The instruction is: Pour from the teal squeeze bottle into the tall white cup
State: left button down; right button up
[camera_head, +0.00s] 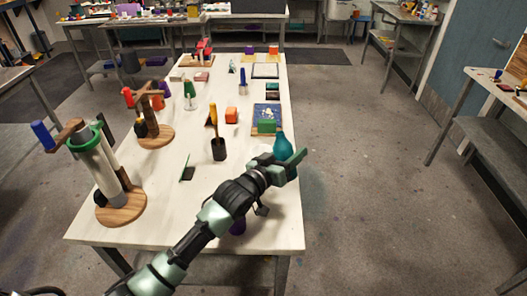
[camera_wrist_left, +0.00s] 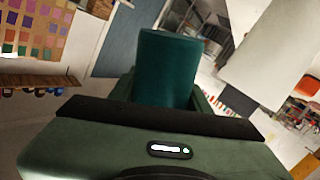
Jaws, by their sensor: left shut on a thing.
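The teal squeeze bottle (camera_head: 283,146) is roughly upright by the right edge of the white table. My left gripper (camera_head: 286,163) is shut around its lower part. In the left wrist view the bottle (camera_wrist_left: 167,72) stands up between the fingers, which are largely hidden behind the palm. I cannot make out a tall white cup for sure. A tall pale cylinder (camera_head: 97,165) with a green ring stands on a round wooden base at the table's near left. A smaller white piece (camera_head: 191,103) stands below a green one farther back. My right gripper is not in view.
A dark cup with a yellow-handled tool (camera_head: 218,148), an orange block (camera_head: 231,115) and a green block (camera_head: 267,126) stand mid-table. A wooden stand (camera_head: 154,133) is at left. A purple thing (camera_head: 238,226) is partly behind my arm. The table's front centre is mostly bare.

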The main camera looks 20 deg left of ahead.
pick_arm(q)
jog(key=n, duration=0.3)
jog(key=a+n+g, duration=0.1)
jog(key=shift+w+f+h+b, duration=0.25)
jog(key=shift+f+h+b, duration=0.15)
jog(key=shift+d+f, duration=0.1)
jog(key=shift+d, duration=0.05)
jog(key=shift+a+n, duration=0.2)
jog(key=shift+n, duration=0.1)
jog(key=shift+d, duration=0.25)
jog(key=shift+s+a+g, duration=0.15)
jog(key=shift+a+g, duration=0.05)
jog(key=shift+g, duration=0.1)
